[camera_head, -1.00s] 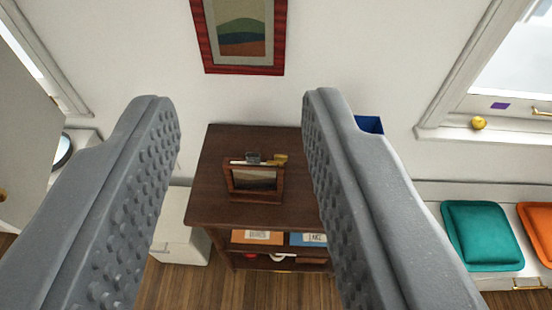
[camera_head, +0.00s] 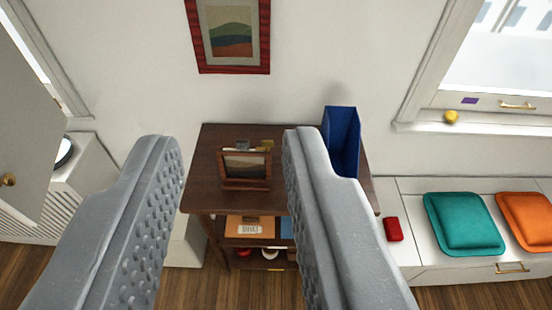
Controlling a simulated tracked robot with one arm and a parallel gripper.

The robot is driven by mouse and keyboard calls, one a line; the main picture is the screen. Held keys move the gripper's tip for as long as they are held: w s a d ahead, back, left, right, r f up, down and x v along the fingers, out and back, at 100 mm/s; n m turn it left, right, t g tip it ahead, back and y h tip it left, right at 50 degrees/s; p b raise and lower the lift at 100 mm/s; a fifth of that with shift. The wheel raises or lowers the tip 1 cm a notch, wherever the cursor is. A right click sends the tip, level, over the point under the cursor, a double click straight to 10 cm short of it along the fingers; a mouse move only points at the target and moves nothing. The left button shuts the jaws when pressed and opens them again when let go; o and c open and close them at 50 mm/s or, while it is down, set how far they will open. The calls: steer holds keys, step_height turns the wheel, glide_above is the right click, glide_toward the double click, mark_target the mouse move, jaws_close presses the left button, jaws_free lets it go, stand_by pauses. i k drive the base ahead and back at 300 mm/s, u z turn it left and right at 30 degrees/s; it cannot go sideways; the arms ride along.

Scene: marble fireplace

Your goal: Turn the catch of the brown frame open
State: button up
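The brown frame (camera_head: 246,183) is a small wooden picture frame standing upright on the dark wooden shelf table (camera_head: 205,180), with a landscape picture facing me. On its top edge sit a small grey piece (camera_head: 243,145) and a brass-coloured piece (camera_head: 265,146); I cannot tell for sure which is the catch. My gripper (camera_head: 232,140) is wide open and empty. Its two grey ridged fingers frame the view, and the brown frame shows between them, farther off and untouched. The right finger hides part of the table.
A red-framed picture (camera_head: 233,35) hangs on the wall behind. A white bench with a teal cushion (camera_head: 464,222) and an orange cushion (camera_head: 528,220) is at right. A door (camera_head: 25,130) is at left.

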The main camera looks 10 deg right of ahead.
mark_target(267, 145)
steer(key=k, duration=0.95)
steer(key=u, duration=0.5)
steer(key=i, duration=0.8)
steer(key=u, duration=0.45)
steer(key=i, duration=1.05)
steer(key=z, duration=0.8)
steer(key=i, duration=0.45)
steer(key=z, duration=0.4)
